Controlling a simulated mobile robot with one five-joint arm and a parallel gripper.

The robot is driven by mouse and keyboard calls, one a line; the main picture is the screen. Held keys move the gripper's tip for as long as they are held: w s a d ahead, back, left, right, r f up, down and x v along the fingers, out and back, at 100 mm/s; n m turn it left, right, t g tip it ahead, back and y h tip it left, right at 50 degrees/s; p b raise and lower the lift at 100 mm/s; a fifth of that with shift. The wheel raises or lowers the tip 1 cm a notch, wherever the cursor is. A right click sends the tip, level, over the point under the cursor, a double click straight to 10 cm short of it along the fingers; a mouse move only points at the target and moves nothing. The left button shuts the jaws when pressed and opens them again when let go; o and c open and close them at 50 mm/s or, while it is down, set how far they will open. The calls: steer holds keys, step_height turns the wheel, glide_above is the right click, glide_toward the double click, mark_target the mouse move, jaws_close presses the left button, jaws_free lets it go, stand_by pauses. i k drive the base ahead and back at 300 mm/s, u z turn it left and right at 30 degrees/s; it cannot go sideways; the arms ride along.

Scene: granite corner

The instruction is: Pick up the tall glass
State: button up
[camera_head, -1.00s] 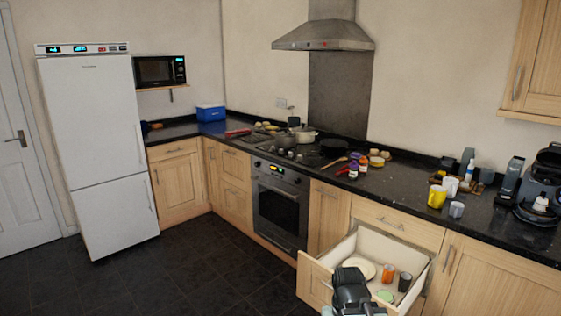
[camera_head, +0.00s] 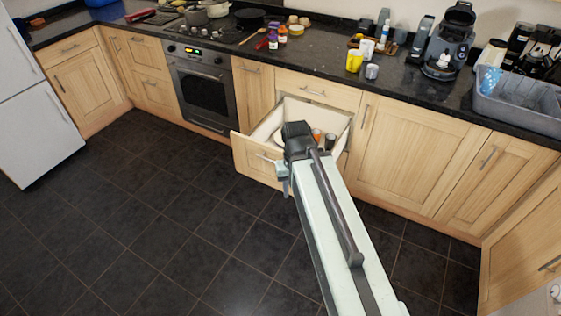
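I cannot make out for certain which thing is the tall glass. A yellow cup (camera_head: 354,61), a white cup (camera_head: 367,48) and a small grey cup (camera_head: 371,72) stand close together on the dark counter. A blue patterned cup (camera_head: 489,79) stands in a grey bin at the right. An orange cup (camera_head: 316,135) and a dark cup (camera_head: 330,140) are in the open drawer. My arm reaches up from the bottom of the picture, its far end in front of the drawer. My gripper (camera_head: 285,183) shows only in part, and its fingers are not clear.
The open drawer (camera_head: 256,158) juts out below the counter (camera_head: 320,62). A coffee machine (camera_head: 445,42) stands right of the cups. The grey bin (camera_head: 520,103) fills the counter's right end. Pots and jars crowd the left part. The tiled floor (camera_head: 170,220) is clear.

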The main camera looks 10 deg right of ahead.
mark_target(539, 88)
steer(key=z, duration=1.35)
